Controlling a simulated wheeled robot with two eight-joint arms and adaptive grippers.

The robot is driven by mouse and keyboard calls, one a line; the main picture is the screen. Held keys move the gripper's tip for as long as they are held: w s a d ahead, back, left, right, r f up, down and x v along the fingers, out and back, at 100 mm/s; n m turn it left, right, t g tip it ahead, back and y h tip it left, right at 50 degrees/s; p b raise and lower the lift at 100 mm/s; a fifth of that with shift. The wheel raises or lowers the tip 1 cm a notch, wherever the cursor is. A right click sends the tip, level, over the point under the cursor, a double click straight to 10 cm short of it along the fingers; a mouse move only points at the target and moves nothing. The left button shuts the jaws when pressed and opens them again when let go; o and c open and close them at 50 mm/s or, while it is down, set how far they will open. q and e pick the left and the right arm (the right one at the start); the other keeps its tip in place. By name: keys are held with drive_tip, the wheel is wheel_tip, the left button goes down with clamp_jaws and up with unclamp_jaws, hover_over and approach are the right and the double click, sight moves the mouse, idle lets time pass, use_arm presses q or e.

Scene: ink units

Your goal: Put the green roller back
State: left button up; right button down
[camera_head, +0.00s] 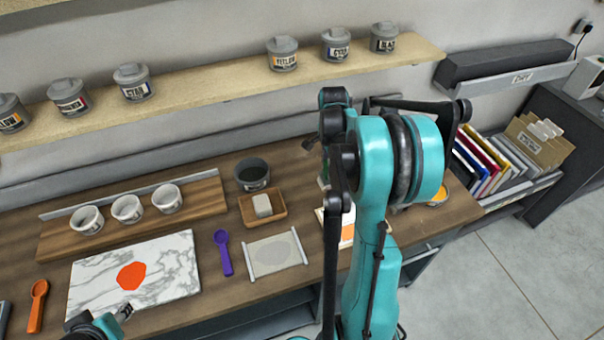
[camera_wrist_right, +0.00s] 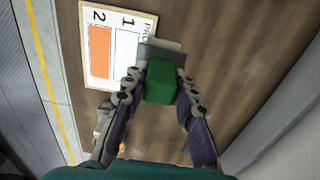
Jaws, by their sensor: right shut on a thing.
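The green roller (camera_wrist_right: 161,82) shows in the right wrist view as a green block with a grey piece behind it. My right gripper (camera_wrist_right: 158,90) is shut on it, with one finger on each side. Brown wooden surface lies beyond it; I cannot tell the gap. In the head view my teal right arm hides most of this gripper and roller. My left gripper (camera_head: 123,311) is at the bottom left, by the front edge of the marble slab (camera_head: 180,278); its jaw opening is unclear. An orange-red ink patch (camera_head: 131,276) lies on the slab.
A white card (camera_wrist_right: 128,48) with an orange patch lies beside the roller in the wrist view. Three white cups (camera_head: 127,209), a dark pot (camera_head: 252,174), a wooden tray (camera_head: 279,211) and a purple spoon (camera_head: 223,252) stand left of my right arm. A shelf (camera_head: 210,95) holds several ink tins.

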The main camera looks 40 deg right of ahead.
drive_tip(key=shift+w+a+f+b, duration=0.15)
drive_tip(key=shift+w+f+b, duration=0.2)
drive_tip(key=shift+w+f, duration=2.25)
drive_tip(key=shift+w+a+f+b, duration=0.15)
drive_tip(key=shift+w+f+b, duration=0.15)
drive_tip(key=shift+w+f, duration=2.3)
